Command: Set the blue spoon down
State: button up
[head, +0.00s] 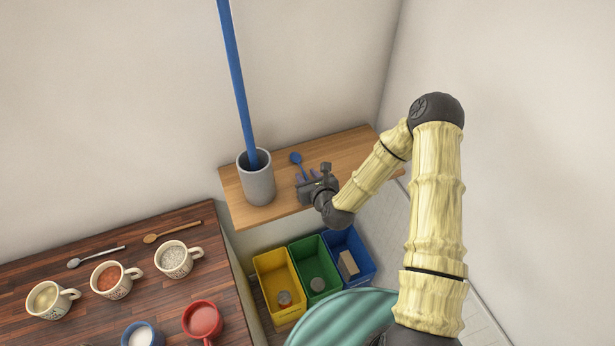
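The blue spoon (296,159) is at the wooden shelf (348,146), to the right of a grey cup. Its round bowl points up and left, and its handle runs down to my gripper (307,176). My gripper is low over the shelf with its fingers around the lower handle. The fingers are small and partly hidden, so I cannot tell whether they grip the handle or stand apart from it. I also cannot tell whether the spoon touches the shelf.
The grey cup (258,185) holds a tall blue rod (235,80). Yellow (268,264), green (301,248) and blue (362,248) bins stand below the shelf. A dark table (60,245) at left holds several mugs, a grey spoon (97,257) and a wooden spoon (172,232).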

jog(key=shift+s+d+r, duration=0.1)
jog(key=shift+s, duration=0.1)
jog(key=p+v, duration=0.5)
jog(key=v, duration=0.6)
jog(key=shift+s+r, duration=0.15)
jog(key=shift+r, duration=0.1)
jog(key=shift+d+f, duration=0.1)
